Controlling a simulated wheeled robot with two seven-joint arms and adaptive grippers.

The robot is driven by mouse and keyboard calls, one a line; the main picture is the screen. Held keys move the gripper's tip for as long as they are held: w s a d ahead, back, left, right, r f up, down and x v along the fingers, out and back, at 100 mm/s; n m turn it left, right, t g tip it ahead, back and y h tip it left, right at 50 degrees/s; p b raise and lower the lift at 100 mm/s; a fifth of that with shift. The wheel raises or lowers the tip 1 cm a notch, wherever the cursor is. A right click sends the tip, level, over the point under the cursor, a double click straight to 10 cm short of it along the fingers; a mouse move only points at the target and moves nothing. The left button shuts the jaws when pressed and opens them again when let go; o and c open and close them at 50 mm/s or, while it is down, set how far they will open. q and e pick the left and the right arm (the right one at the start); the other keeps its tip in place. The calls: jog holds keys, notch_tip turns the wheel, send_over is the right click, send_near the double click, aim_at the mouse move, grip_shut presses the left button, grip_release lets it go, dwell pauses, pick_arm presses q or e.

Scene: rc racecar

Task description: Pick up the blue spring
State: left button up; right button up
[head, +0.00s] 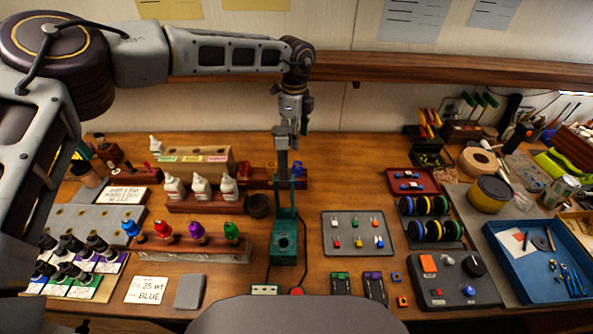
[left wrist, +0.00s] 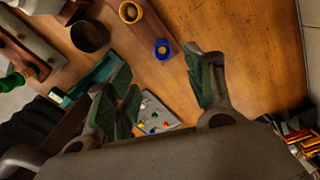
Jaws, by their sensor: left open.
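The blue spring (head: 298,169) stands at the right end of a low reddish wooden rack behind the green press. In the left wrist view the blue spring (left wrist: 162,49) shows as a blue ring around a peg, with a yellow spring (left wrist: 130,11) beside it on the same rack. My right gripper is out of view.
The green press (head: 284,245) stands in front of the rack. A black cup (head: 258,206) and white bottles (head: 200,187) are to the left. A grey tray of small coloured parts (head: 358,250) lies right. Bare tabletop (head: 345,180) is clear right of the rack.

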aim_at(298, 167)
pick_arm(q)
jog(key=shift+f, duration=0.15)
jog(key=shift+f+p, duration=0.8)
jog(key=shift+f, duration=3.4)
jog(key=shift+d+f, duration=0.1)
jog(key=shift+d+f+p, duration=0.25)
jog(key=shift+f+p, duration=0.2)
jog(key=shift+f, duration=0.3)
jog(key=shift+d+f+p, duration=0.2)
jog(key=shift+f+p, duration=0.25)
jog(key=shift+f, duration=1.35)
jog(key=shift+c, duration=0.4)
jog(key=c, duration=0.7)
